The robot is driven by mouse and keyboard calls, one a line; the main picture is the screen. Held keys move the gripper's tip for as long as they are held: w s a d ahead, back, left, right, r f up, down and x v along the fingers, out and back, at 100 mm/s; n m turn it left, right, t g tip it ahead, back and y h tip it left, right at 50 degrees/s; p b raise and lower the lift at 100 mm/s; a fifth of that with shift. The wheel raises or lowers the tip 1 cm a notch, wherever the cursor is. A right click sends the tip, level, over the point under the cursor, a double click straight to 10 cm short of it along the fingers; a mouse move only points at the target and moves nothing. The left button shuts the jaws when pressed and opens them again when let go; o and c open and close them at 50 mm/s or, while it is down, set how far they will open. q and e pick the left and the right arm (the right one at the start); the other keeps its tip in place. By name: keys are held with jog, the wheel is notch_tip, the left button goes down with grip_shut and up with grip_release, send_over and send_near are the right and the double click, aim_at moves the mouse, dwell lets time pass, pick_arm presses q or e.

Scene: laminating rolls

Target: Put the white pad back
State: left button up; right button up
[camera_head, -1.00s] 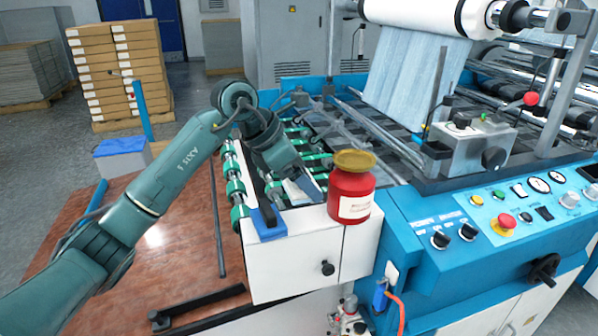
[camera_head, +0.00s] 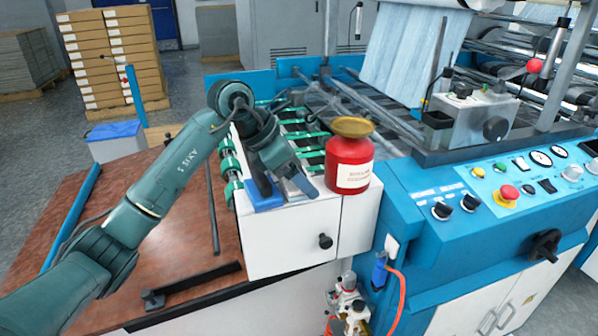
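My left gripper (camera_head: 288,178) reaches down from the left onto the top of the white cabinet (camera_head: 286,236), just left of the red jar. A small pale piece (camera_head: 294,188) shows by its blue-grey fingertip; it may be the white pad, but it is mostly hidden. I cannot tell whether the fingers hold it or only stand beside it. A blue block (camera_head: 265,201) with a dark upright part lies at the cabinet's left front corner, close to the gripper. My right gripper is not in view.
The red jar (camera_head: 348,165) with a yellow-brown lid stands close to the right of the gripper. Green-wheeled rollers (camera_head: 300,135) lie behind. The blue control panel (camera_head: 500,190) is at the right. A brown tabletop (camera_head: 185,215) lies under my arm.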

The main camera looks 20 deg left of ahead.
pick_arm(q)
jog(key=shift+f+b, duration=0.5)
jog(key=shift+f, duration=0.2)
jog(key=o, duration=1.1)
